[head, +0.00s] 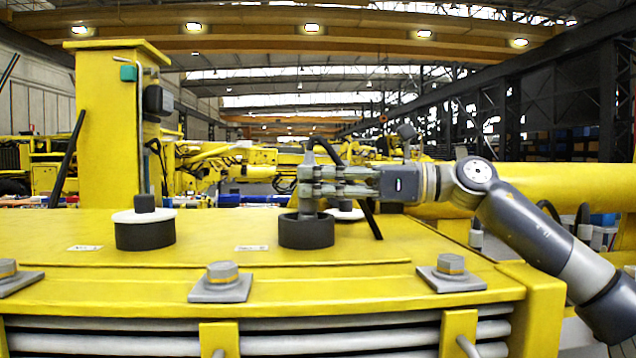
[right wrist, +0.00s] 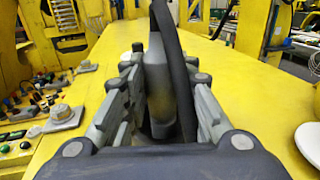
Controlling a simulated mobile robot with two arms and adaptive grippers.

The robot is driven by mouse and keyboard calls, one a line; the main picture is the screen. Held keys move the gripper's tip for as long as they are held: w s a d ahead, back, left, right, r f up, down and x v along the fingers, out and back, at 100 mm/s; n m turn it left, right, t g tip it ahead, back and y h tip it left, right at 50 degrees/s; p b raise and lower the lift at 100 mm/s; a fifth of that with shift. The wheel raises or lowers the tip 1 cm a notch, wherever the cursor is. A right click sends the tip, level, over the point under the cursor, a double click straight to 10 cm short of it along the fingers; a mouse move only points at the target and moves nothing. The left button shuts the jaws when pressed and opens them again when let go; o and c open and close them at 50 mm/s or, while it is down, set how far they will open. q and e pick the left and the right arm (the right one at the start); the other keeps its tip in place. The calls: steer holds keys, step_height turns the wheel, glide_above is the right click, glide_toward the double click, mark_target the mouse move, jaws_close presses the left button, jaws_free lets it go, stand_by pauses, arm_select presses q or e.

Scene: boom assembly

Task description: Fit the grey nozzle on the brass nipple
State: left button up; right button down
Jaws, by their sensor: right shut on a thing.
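My right gripper (head: 308,188) comes in from the right in the head view and is shut on a grey upright piece, which I take to be the nozzle (head: 306,207). In the right wrist view the grey nozzle (right wrist: 158,92) shows between the fingers (right wrist: 160,88), with a black hose beside it. The nozzle's lower end is at the black round cup (head: 306,232) on the yellow deck; I cannot tell whether it touches anything inside. The brass nipple is not visible. My left gripper is not in view.
A white disc (head: 345,213) lies behind my gripper. Bolted grey plates (head: 221,290) line the front edge of the yellow deck (head: 380,275). A yellow post (head: 108,130) rises at left.

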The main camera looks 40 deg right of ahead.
steer(key=shift+w+a+f, duration=0.15)
steer(key=shift+a+f, duration=0.1)
steer(key=shift+f, duration=0.55)
steer(key=shift+r+g+p, duration=0.1)
steer(key=shift+g+p, duration=0.3)
steer(key=shift+p, duration=0.3)
steer(key=shift+d, duration=0.1)
steer(key=c, duration=1.5)
jaws_free()
steer(key=shift+o, duration=1.4)
steer(key=shift+w+r, duration=0.15)
steer(key=shift+w, duration=0.1)
steer(key=shift+r, duration=0.1)
